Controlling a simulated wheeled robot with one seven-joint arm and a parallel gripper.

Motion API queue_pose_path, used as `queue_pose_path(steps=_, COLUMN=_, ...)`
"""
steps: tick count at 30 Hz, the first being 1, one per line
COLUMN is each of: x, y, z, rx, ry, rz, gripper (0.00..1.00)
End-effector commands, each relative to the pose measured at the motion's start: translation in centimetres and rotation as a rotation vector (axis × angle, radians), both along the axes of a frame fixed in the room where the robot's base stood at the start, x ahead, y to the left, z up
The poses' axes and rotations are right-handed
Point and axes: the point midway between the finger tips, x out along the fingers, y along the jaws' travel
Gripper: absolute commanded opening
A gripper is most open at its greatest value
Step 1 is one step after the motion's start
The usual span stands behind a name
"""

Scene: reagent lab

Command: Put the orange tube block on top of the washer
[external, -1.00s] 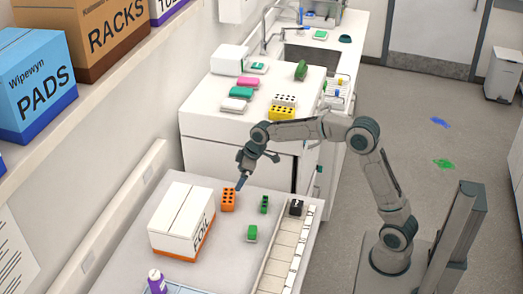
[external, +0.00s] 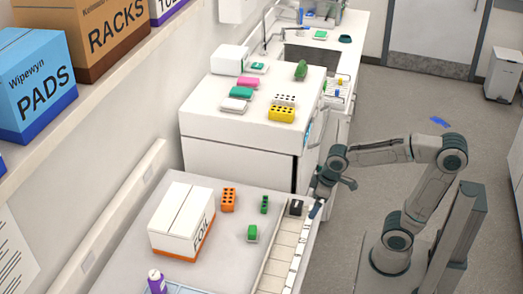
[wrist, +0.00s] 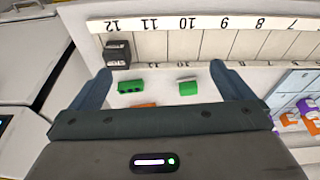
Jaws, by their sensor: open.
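The orange tube block (external: 229,200) stands on the near bench, to the right of the foil box. In the wrist view an orange sliver (wrist: 145,105), probably this block, shows above my gripper's body; the rest is hidden. The washer appears to be the white cabinet (external: 238,158) behind the bench, with several blocks and boxes on its flat top. My gripper (external: 316,209) is at the bench's right edge, well to the right of the orange block. In the wrist view its fingers (wrist: 160,72) are wide apart with nothing held between them.
Green blocks (external: 264,204) (external: 252,233) and a black block (external: 296,207) stand near a numbered strip (external: 284,250). The foil box (external: 181,220) is left of the orange block. A yellow block (external: 282,114) is near the washer top's right edge; its front top is clear.

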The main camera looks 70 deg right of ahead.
Motion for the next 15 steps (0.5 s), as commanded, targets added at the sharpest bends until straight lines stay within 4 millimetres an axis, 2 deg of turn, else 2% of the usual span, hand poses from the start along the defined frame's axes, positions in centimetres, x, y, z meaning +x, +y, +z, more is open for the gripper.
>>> queue_pose_path(steps=1, x=-1.9, y=0.2, z=-0.5, rx=0.003, ry=0.001, rz=-0.008, gripper=1.0)
queue_pose_path(steps=3, x=-4.0, y=0.4, z=-1.2, rx=0.009, ry=0.007, rz=-0.023, gripper=1.0)
queue_pose_path(steps=6, x=-6.0, y=0.5, z=-2.1, rx=0.018, ry=0.013, rz=-0.04, gripper=1.0)
queue_pose_path(steps=7, x=-6.4, y=0.5, z=-2.3, rx=0.02, ry=0.014, rz=-0.043, gripper=1.0)
queue_pose_path(steps=9, x=-7.1, y=0.5, z=-2.6, rx=0.022, ry=0.017, rz=-0.049, gripper=0.82)
queue_pose_path(steps=15, x=-7.3, y=0.5, z=-2.8, rx=0.024, ry=0.018, rz=-0.052, gripper=0.82)
